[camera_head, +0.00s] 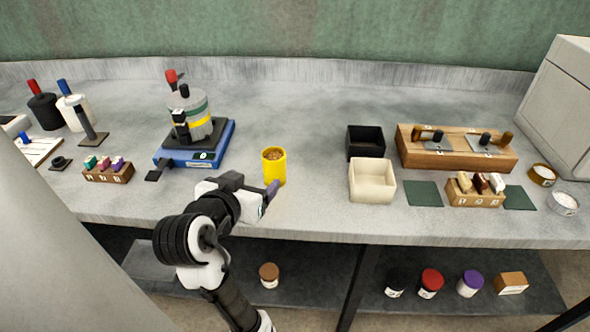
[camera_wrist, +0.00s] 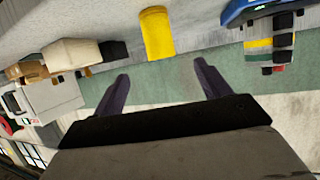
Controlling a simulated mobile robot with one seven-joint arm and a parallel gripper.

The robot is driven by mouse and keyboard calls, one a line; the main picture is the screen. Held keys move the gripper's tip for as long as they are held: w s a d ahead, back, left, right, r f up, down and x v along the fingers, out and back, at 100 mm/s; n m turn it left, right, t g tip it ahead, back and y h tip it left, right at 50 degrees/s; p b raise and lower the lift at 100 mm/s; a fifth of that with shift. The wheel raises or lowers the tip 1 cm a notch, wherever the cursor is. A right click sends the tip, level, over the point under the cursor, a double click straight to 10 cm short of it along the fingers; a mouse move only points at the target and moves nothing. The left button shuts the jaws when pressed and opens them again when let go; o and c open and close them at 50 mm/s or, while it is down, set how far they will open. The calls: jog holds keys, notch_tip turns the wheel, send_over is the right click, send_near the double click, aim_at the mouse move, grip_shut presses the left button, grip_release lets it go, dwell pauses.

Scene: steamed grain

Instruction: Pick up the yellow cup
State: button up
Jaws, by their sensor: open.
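The yellow cup (camera_head: 274,170) stands upright on the grey counter, left of the middle, with brown grainy contents showing at its top. I cannot tell whether a finger touches the cup.
A blue scale (camera_head: 197,148) with a grey canister stands left of the cup. A black box (camera_head: 366,143) and a cream box (camera_head: 372,181) stand to the right, with a wooden rack (camera_head: 457,150) beyond. The counter between cup and boxes is clear.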

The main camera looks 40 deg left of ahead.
aim_at(269, 167)
jog(key=x, duration=0.8)
jog(key=shift+a+p, duration=0.1)
jog(key=shift+p, duration=0.3)
jog(key=shift+p+x, duration=0.8)
jog(key=shift+x, duration=1.9)
jog(key=shift+c, duration=0.4)
grip_shut()
